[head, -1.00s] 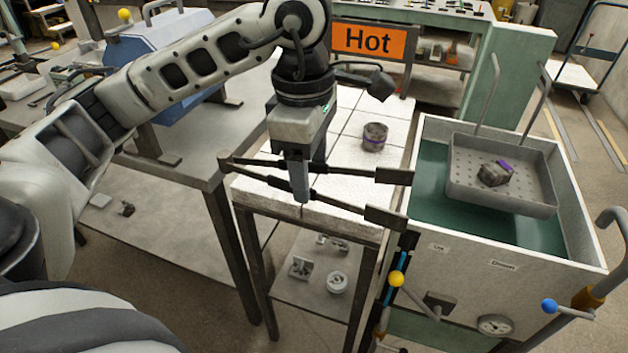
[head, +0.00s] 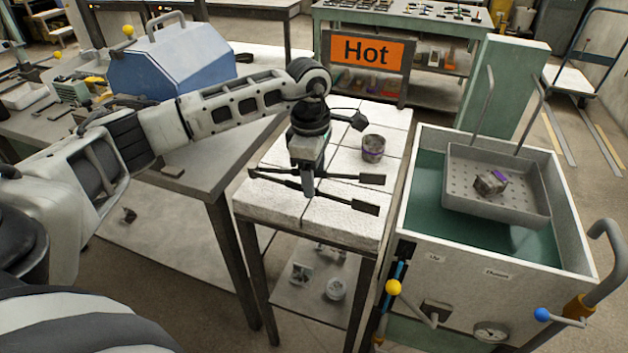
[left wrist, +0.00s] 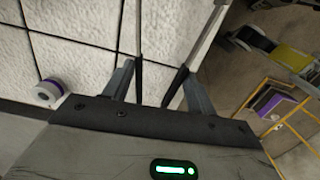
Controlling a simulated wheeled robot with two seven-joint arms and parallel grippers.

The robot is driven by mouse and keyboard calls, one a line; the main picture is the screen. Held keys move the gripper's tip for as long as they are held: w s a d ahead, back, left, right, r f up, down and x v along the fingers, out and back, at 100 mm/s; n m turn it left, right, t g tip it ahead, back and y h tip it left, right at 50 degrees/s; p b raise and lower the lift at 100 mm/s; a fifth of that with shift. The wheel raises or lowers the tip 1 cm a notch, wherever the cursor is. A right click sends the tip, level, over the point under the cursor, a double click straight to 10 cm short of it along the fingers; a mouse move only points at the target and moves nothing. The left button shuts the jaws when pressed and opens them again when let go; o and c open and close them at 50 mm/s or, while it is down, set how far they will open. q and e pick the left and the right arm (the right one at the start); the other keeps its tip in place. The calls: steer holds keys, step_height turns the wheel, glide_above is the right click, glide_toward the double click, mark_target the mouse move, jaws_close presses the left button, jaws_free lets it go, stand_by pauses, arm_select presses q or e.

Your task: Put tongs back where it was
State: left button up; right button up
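The dark tongs (head: 366,207) lie across the front of the white tiled table (head: 350,230), with flat jaws pointing right and spread apart. I cannot tell whether they touch the tiles. My left gripper (head: 308,188) comes down from above onto the tongs' middle. In the left wrist view, the gripper's (left wrist: 157,82) two fingers stand on the outer sides of the tongs' two bars (left wrist: 140,75), which are between them. A grey cylinder with a purple band (head: 374,148) stands on the tiles behind the jaws. My right gripper is out of view.
An open tank (head: 420,247) stands close on the right, with a perforated basket (head: 520,205) holding a purple-marked grey block (head: 490,182). A "Hot" sign (head: 368,51) stands behind the table. A grey workbench (head: 190,165) with a blue machine (head: 172,75) is at left.

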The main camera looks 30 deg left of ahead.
arm_select(q)
step_height(320, 180, down, 2)
steer(key=shift+f, duration=0.25)
steer(key=o, duration=0.6)
steer(key=shift+s, duration=0.1)
steer(key=shift+c, duration=0.2)
steer(key=shift+r, duration=0.1)
